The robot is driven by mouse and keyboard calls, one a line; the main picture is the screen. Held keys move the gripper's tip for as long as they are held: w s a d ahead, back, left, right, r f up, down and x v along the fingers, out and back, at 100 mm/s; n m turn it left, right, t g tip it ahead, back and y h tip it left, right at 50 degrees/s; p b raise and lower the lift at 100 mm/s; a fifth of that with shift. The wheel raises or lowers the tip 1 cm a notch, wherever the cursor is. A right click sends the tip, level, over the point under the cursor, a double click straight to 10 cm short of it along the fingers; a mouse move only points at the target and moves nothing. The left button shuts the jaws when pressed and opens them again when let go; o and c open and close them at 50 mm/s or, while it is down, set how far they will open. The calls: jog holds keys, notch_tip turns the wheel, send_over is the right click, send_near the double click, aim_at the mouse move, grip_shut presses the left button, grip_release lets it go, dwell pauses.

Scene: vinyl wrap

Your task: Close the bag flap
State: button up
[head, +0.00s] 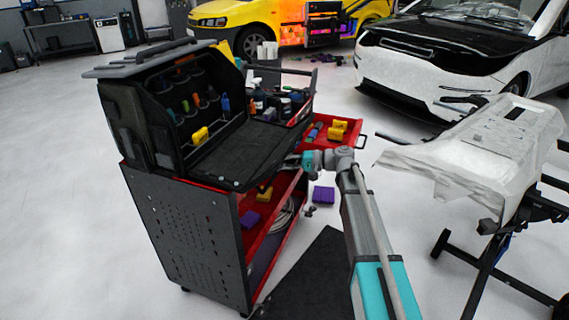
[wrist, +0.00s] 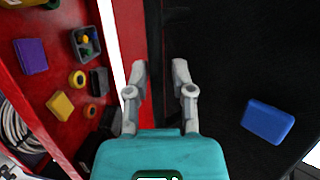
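A black tool bag (head: 146,122) stands open on top of a red and dark grey cart. Its front flap (head: 240,152) lies folded down, roughly flat, toward the right front edge of the cart top. My gripper (head: 297,161) is at the right side of this flap, low by its edge; its fingertips are hard to make out there. In the wrist view, my gripper (wrist: 160,95) has its two grey fingers apart. A narrow dark strip shows between them; I cannot tell whether it is the flap's edge or whether the fingers touch it.
The cart's red shelf (wrist: 60,60) holds small blocks and a cable coil. A red drawer (head: 345,141) with yellow blocks sticks out behind my gripper. A purple block (head: 323,195) lies on the floor. A wrapped panel on a stand (head: 490,140) is at right.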

jog(key=shift+a, duration=0.3)
grip_shut()
jog(key=shift+a+r, duration=0.1)
jog(key=shift+r, duration=0.05)
